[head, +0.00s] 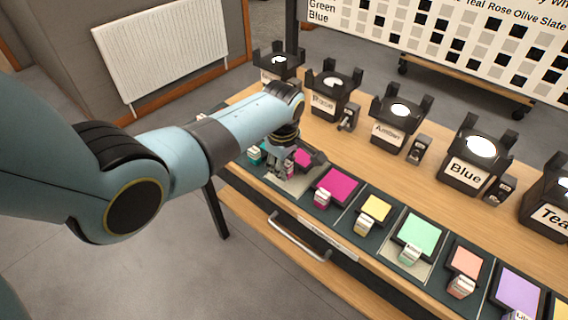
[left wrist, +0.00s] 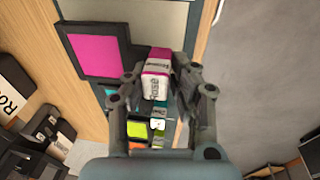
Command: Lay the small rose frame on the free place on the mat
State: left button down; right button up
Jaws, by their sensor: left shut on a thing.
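My left gripper (head: 287,172) is shut on the label block of the small rose frame (head: 303,158). My right gripper is not in view.
A larger magenta frame (head: 337,187) lies right of the gripper, then a yellow frame (head: 376,209), a green frame (head: 419,233) and several others. A teal frame (head: 256,153) is to the left. Black lamps, including the Blue lamp (head: 472,163), stand behind on the wooden table.

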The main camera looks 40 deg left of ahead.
pick_arm(q)
jog(key=shift+f+b, duration=1.05)
jog(key=shift+f, duration=0.25)
jog(key=c, duration=1)
grip_release()
jog(key=r+p, duration=0.3)
jog(key=r, duration=0.3)
jog(key=s+r+p, duration=0.1)
jog(key=r+p, duration=0.2)
jog(key=r, duration=0.3)
jog(key=d+r+p, duration=0.1)
jog(key=r+p, duration=0.2)
jog(key=r, duration=0.3)
jog(key=shift+s+r, duration=0.35)
